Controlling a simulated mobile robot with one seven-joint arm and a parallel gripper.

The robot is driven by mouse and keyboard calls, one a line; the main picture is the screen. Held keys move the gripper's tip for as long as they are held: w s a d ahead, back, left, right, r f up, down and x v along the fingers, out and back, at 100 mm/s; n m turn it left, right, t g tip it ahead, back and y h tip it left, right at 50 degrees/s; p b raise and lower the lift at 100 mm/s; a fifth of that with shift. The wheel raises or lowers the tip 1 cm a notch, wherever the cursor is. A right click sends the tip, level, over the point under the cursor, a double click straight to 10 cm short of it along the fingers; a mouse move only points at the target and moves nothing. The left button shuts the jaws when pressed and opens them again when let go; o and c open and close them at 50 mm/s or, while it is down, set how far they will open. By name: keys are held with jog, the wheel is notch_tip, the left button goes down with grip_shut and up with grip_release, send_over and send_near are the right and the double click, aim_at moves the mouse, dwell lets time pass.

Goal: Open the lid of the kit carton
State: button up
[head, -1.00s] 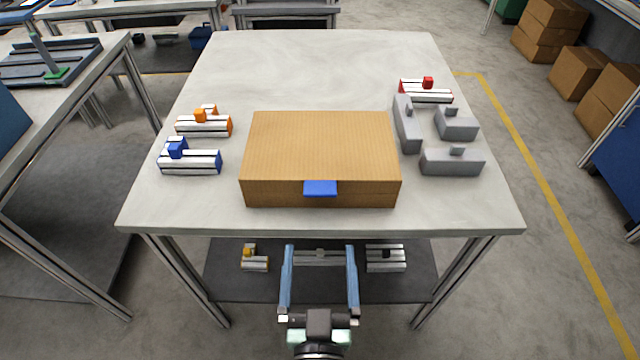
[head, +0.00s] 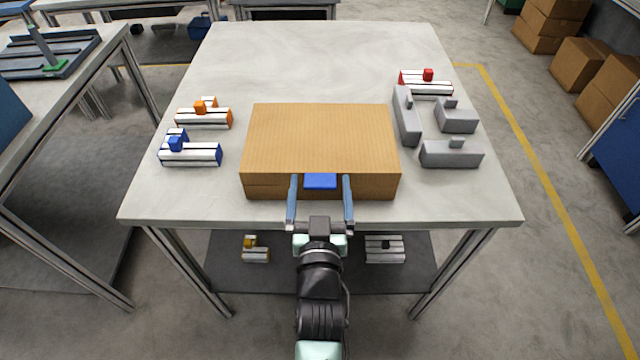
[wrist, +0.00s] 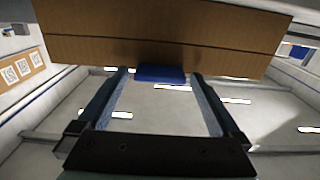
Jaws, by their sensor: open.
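The kit carton (head: 320,135) is a brown box with its lid shut, near the front middle of the table. A blue tab (head: 320,181) sticks out at the middle of the lid's front edge. In the wrist view the carton's front (wrist: 160,45) fills the top, with the blue tab (wrist: 160,74) below it. My gripper (head: 320,180) is open, one blue finger on each side of the tab, with gaps between. In the wrist view the open fingers (wrist: 160,73) reach up toward the carton. Whether the fingertips touch the carton I cannot tell.
Orange (head: 204,115) and blue (head: 190,150) marked metal parts lie left of the carton. A red-topped part (head: 426,83) and grey blocks (head: 451,154) lie to its right. The table (head: 320,60) is clear behind the carton. Small parts sit on the shelf below.

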jog(key=shift+w, duration=0.1)
grip_shut()
dwell(0.5)
